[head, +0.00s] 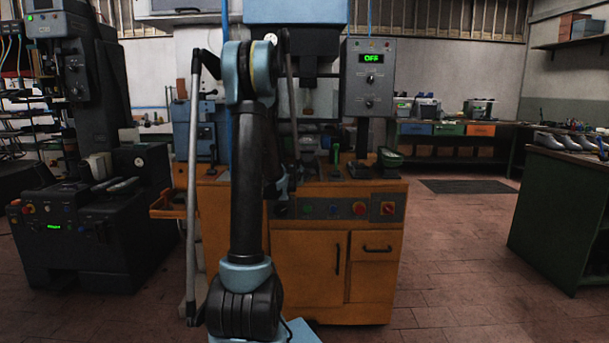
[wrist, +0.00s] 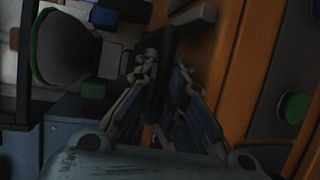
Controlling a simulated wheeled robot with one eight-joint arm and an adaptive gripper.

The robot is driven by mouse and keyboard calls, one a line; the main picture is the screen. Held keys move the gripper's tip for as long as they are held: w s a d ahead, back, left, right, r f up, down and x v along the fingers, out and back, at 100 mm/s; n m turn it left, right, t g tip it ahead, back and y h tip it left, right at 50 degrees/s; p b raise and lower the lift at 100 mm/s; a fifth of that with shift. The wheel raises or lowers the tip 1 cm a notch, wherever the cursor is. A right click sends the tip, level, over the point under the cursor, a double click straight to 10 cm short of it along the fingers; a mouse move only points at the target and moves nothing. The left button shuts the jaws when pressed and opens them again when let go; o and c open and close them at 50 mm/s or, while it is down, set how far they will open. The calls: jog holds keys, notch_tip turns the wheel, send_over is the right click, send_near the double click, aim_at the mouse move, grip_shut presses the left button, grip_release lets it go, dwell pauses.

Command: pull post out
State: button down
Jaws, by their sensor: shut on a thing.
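In the wrist view my gripper (wrist: 164,78) is shut on a dark, bar-like post (wrist: 160,97) that runs between its two jointed fingers. The picture is dim, and the post's ends are hard to make out. The orange machine body (wrist: 257,60) lies just behind the fingers. In the head view the orange press cabinet (head: 308,255) stands straight ahead. My own arm covers its left part, and the post and fingertips cannot be made out there.
A grey control box (head: 368,78) on the press reads OFF. A green button (wrist: 293,107) and a dark rounded part with a green rim (wrist: 66,50) flank my gripper in the wrist view. A dark machine (head: 85,230) stands left, a green bench (head: 562,215) right.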

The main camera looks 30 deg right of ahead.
jog(key=s+a, duration=0.6)
jog(key=s, duration=0.3)
jog(key=shift+s, duration=0.3)
jog(key=shift+s+f, duration=0.1)
jog(key=c, duration=1.9)
grip_release()
jog(key=shift+v, duration=5.85)
jog(key=shift+a, duration=0.2)
